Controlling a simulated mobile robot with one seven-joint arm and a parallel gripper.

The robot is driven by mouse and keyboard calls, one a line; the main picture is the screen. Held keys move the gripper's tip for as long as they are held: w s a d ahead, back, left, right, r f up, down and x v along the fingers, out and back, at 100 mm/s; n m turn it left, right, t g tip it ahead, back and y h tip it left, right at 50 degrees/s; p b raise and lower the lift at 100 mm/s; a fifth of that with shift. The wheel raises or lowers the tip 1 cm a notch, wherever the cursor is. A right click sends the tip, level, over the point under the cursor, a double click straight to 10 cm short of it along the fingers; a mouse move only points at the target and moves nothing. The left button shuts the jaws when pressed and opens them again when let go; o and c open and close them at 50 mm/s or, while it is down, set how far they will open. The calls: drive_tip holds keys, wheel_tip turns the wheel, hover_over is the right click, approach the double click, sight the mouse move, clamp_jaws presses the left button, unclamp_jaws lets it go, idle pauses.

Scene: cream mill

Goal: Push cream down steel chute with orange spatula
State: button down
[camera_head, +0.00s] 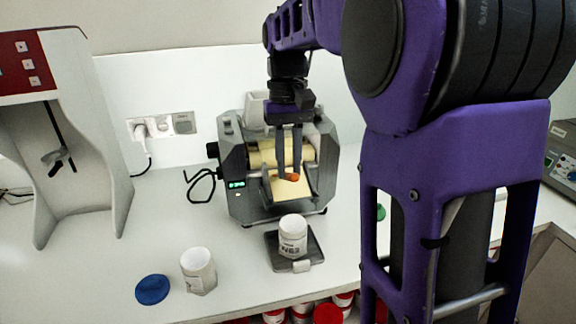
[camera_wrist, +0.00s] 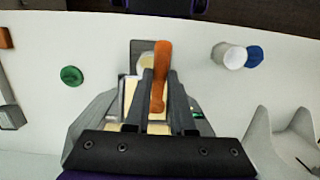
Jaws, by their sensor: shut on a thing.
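My gripper (camera_head: 289,174) is shut on the orange spatula (camera_wrist: 162,65) above the front of the mill (camera_head: 238,160). In the head view only a small orange end of the spatula (camera_head: 292,177) shows at the fingertips. The steel chute (camera_head: 268,193) slopes down the mill's front, with pale yellow cream (camera_head: 288,190) on it. Cream also coats the rollers (camera_head: 268,155) behind. A white labelled jar (camera_head: 292,238) stands upright below the chute on a small dark scale (camera_head: 313,250). I cannot tell whether the spatula touches the cream.
An open white jar (camera_head: 198,270) and a blue lid (camera_head: 152,289) stand at the front left of the counter. A green lid (camera_wrist: 72,75) lies on the mill's other side. A white stand with a red panel (camera_head: 25,60) is at far left.

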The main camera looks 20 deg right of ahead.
drive_tip(key=s+d+f+b, duration=0.2)
drive_tip(key=s+d, duration=0.2)
drive_tip(key=s, duration=0.1)
drive_tip(key=shift+s+f, duration=0.2)
drive_tip(key=shift+s, duration=0.15)
idle(0.9)
drive_tip(key=shift+d, duration=0.1)
drive_tip(key=w+r+p, duration=0.2)
drive_tip(key=w, duration=0.3)
drive_tip(key=shift+w+r, duration=0.15)
drive_tip(key=shift+w, duration=0.25)
idle(0.3)
wheel_tip(320, 180, up, 6)
drive_tip(key=s, duration=0.2)
drive_tip(key=shift+s+f, duration=0.25)
drive_tip(key=shift+s, duration=0.05)
